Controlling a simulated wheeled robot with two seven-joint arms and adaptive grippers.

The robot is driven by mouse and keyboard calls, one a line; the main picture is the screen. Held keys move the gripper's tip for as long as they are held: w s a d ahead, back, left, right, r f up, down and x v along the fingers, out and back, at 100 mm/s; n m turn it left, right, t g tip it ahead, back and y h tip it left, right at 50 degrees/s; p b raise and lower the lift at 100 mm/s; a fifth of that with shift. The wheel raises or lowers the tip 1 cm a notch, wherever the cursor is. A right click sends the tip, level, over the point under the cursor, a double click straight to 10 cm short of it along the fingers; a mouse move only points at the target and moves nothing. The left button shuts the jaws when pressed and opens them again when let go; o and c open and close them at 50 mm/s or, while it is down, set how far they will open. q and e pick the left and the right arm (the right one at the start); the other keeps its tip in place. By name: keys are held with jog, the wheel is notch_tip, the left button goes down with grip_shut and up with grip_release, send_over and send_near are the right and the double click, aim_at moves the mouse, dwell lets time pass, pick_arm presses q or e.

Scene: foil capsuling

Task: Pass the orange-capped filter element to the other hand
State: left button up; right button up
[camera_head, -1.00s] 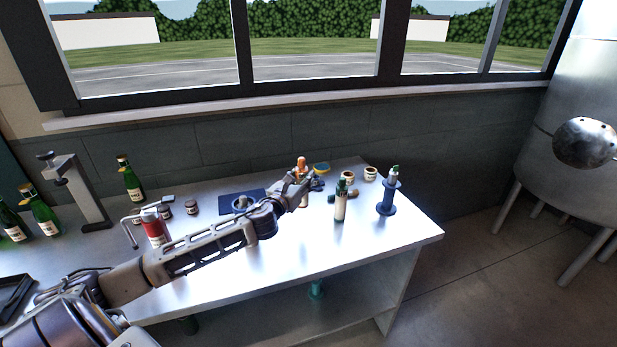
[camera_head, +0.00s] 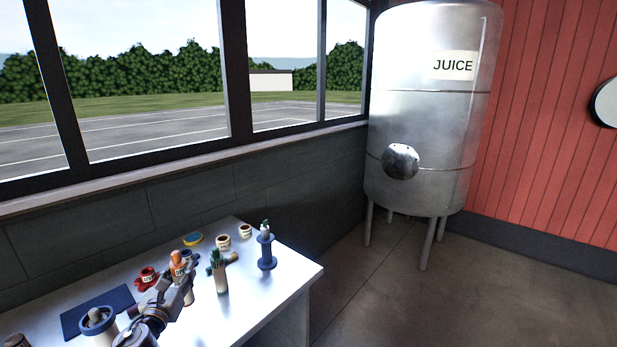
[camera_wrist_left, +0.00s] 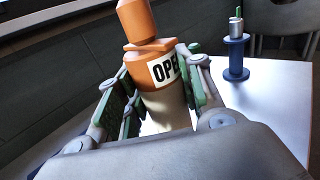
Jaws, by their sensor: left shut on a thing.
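The orange-capped filter element (camera_head: 178,264) stands upright in my left gripper (camera_head: 184,284) over the right part of the table. In the left wrist view the filter element (camera_wrist_left: 150,62) fills the middle, with an orange cap, a pale body and a label whose visible letters read "OPE". The green-padded fingers of my left gripper (camera_wrist_left: 158,96) are shut on its body from both sides. Its lower end is hidden by the gripper, so I cannot tell whether it touches the table. My right gripper is not in any view.
A green-topped pale cylinder (camera_head: 219,274) stands right of the held element. A blue spool-like stand (camera_head: 266,251) is near the table's right end. Two small jars (camera_head: 224,242), a red-rimmed item (camera_head: 148,276) and a blue mat (camera_head: 82,318) lie around. A juice tank (camera_head: 425,120) stands beyond.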

pick_arm(q)
jog(key=s+d+r+p, duration=0.1)
jog(key=s+d+p, duration=0.3)
jog(key=d, duration=0.3)
jog(key=s+d+r+h+p, duration=0.1)
jog(key=s+d+p, duration=0.3)
jog(key=d+p, duration=0.2)
jog(key=shift+s+d+m+p, duration=0.3)
jog(key=shift+s+d+p, duration=0.05)
jog(key=shift+d, duration=0.2)
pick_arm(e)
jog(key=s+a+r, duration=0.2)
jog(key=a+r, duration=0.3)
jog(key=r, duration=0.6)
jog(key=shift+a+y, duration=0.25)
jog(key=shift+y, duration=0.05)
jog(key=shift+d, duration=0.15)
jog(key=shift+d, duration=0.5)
pick_arm(q)
jog(key=shift+d, duration=0.1)
